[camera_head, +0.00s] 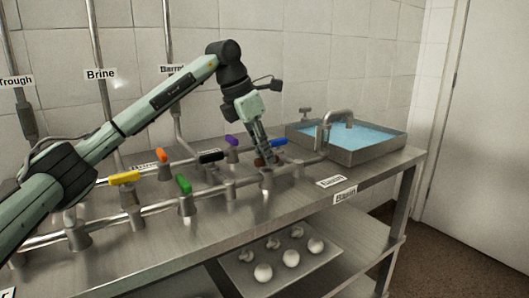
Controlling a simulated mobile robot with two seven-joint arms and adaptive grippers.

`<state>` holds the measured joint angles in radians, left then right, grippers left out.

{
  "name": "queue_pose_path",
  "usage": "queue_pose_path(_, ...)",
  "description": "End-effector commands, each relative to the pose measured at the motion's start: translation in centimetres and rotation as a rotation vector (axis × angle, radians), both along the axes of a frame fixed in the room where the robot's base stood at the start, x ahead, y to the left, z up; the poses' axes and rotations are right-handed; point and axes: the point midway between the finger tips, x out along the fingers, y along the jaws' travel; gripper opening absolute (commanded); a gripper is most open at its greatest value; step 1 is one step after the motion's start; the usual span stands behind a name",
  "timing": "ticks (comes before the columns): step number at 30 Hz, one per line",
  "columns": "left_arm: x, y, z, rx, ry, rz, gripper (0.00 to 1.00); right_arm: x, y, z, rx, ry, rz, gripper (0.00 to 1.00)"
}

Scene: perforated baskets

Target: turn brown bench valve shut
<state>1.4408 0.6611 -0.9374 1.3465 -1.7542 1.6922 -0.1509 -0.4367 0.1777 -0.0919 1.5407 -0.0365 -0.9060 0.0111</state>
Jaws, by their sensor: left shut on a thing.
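My left gripper (267,159) reaches down from above to a pipe valve at the right part of the metal bench (310,185). It is shut on the brown valve handle (259,162), of which only a small reddish-brown end shows beside the fingers. The rest of the handle is hidden by the gripper, so its exact angle cannot be told. The grey valve body (267,179) stands below the fingers on the front pipe. My right gripper is not in view.
A blue handle (279,142) is close behind the gripper. Purple (231,140), black (210,156), green (183,184), orange (162,155) and yellow (124,178) handles lie further left. A water-filled sink (376,156) with a tap (325,124) is at right.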

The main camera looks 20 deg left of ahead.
Motion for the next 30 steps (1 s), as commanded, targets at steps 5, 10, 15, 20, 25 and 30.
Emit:
queue_pose_path(5, 0.13, 0.06, 0.16, -0.002, -0.002, -0.128, 0.0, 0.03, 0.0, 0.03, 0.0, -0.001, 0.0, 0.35)
queue_pose_path(10, 0.21, 0.09, 0.11, -0.002, 0.0, -0.285, 0.0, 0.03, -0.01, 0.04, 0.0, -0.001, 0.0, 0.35)
queue_pose_path(15, 0.31, 0.1, 0.17, -0.002, -0.001, -0.447, 0.0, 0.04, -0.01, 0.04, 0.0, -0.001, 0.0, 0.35)
queue_pose_path(20, 0.41, 0.12, 0.2, -0.002, -0.002, -0.599, 0.0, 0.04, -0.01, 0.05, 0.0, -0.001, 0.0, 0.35)
queue_pose_path(25, 0.5, 0.09, 0.2, -0.002, -0.002, -0.761, 0.0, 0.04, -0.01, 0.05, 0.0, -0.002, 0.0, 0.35)
queue_pose_path(30, 0.6, 0.1, 0.22, -0.002, -0.002, -0.92, 0.0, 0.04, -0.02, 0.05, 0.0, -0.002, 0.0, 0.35)
